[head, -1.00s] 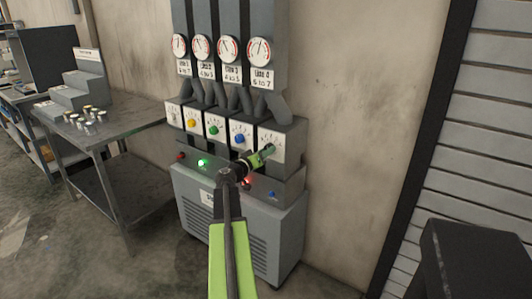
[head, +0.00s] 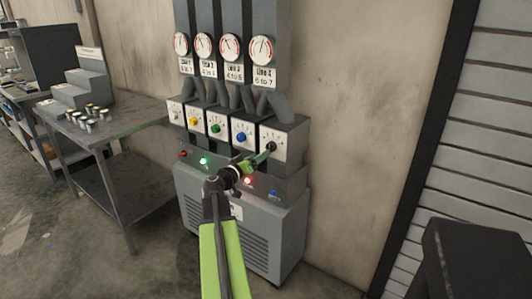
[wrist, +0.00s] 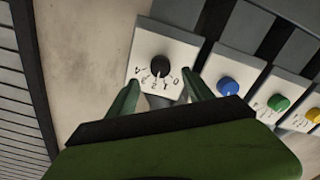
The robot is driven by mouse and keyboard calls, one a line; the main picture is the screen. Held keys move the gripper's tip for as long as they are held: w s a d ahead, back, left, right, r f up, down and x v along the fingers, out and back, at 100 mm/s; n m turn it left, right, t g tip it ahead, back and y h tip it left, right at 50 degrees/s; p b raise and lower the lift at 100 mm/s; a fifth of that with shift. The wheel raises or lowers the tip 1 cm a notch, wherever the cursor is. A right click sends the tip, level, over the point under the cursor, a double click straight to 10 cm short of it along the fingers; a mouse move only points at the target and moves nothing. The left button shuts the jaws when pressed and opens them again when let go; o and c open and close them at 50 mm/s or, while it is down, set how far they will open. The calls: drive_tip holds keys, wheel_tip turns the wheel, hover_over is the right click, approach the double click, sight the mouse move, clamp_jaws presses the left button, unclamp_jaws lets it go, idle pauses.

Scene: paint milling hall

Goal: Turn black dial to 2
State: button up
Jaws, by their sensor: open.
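The black dial (head: 271,146) is on the white plate at the right end of the row of dials. In the wrist view the black dial (wrist: 160,66) shows round, with marks 0 to 4 along its lower side in the picture. I cannot clearly tell which mark its pointer is at. My gripper (wrist: 161,84) is open, its two green fingers either side of the dial's line but just short of it, apart from the knob. In the head view my gripper (head: 264,156) reaches up to the right, close to the black dial.
A blue dial (head: 240,138), a green dial (head: 216,128) and a yellow dial (head: 193,121) are in the same row, the blue one nearest. Lit buttons, one red (head: 247,181), sit on the sloped panel below. A metal table (head: 110,122) stands at the left.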

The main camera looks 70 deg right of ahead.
drive_tip(key=v, duration=1.1)
